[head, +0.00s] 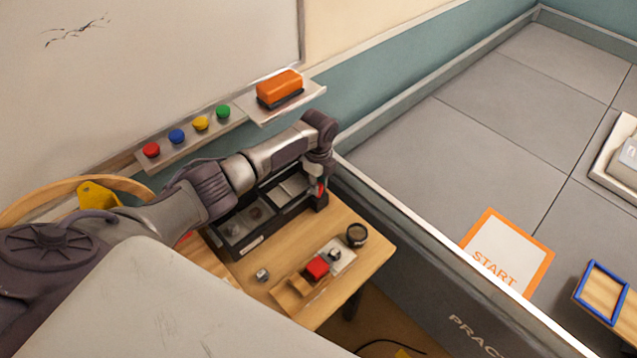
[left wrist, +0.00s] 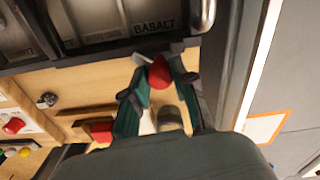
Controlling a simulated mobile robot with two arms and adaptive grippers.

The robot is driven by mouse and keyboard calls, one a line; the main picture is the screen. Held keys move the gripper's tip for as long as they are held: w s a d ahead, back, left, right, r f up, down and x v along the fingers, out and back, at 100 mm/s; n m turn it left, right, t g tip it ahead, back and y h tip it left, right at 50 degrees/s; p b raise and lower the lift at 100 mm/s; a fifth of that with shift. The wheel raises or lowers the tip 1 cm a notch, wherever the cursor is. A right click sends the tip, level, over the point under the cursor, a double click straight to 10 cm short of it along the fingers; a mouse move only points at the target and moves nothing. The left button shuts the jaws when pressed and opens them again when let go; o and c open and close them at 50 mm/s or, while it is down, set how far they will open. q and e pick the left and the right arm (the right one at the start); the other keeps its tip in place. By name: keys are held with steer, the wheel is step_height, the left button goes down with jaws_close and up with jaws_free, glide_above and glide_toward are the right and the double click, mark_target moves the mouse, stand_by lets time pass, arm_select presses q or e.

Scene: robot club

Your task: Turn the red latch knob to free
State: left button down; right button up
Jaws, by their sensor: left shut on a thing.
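The red latch knob (left wrist: 159,73) sits between the two fingertips of my left gripper (left wrist: 160,80) in the left wrist view, beside a small grey metal piece. The left gripper is shut on it. In the head view the left gripper (head: 318,186) points down at the far right end of the black compartment case (head: 240,249), and only a bit of red shows there. The case also shows in the left wrist view, with a compartment labelled BASALT (left wrist: 153,29). The knob's turn angle is hard to tell. My right gripper is not in view.
A low dark wall (head: 400,225) runs beside the table. An orange eraser (head: 279,87) lies on the whiteboard shelf.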

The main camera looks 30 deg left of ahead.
arm_select(q)
steer(key=c, duration=0.9)
jaws_free()
steer(key=shift+f, duration=0.1)
steer(key=shift+r, duration=3.75)
